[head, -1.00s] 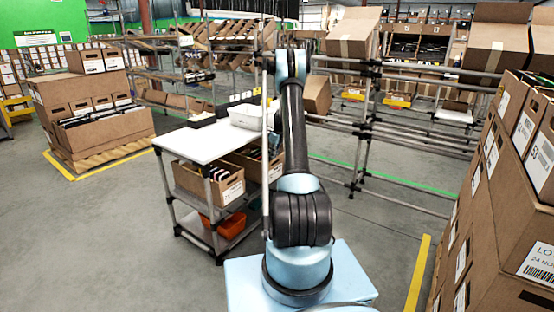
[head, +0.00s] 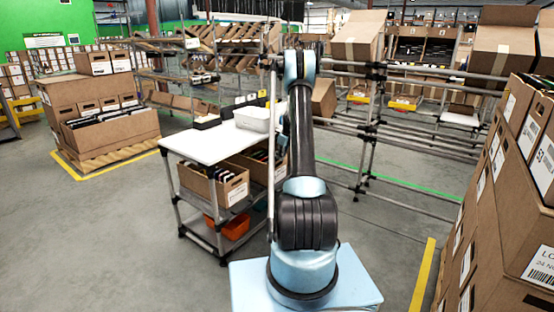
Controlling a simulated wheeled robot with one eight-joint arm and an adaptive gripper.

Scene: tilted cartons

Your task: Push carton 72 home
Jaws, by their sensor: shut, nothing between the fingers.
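Several tilted cartons sit on the pipe rack ahead: a large one (head: 358,36) at top centre, another (head: 500,45) at top right, and a smaller one (head: 323,98) partly behind my arm. No number 72 is readable on any of them, so I cannot tell which is carton 72. My arm rises from its light blue base in the middle of the head view and bends away at the top. My gripper is not visible; the arm's upper joint and links hide what lies beyond them.
A white-topped cart (head: 214,142) with a grey bin (head: 252,118) and cartons below stands left of my arm. Stacked cartons (head: 483,235) wall the right side. A loaded pallet (head: 110,160) stands far left. Grey floor (head: 110,240) is clear at front left.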

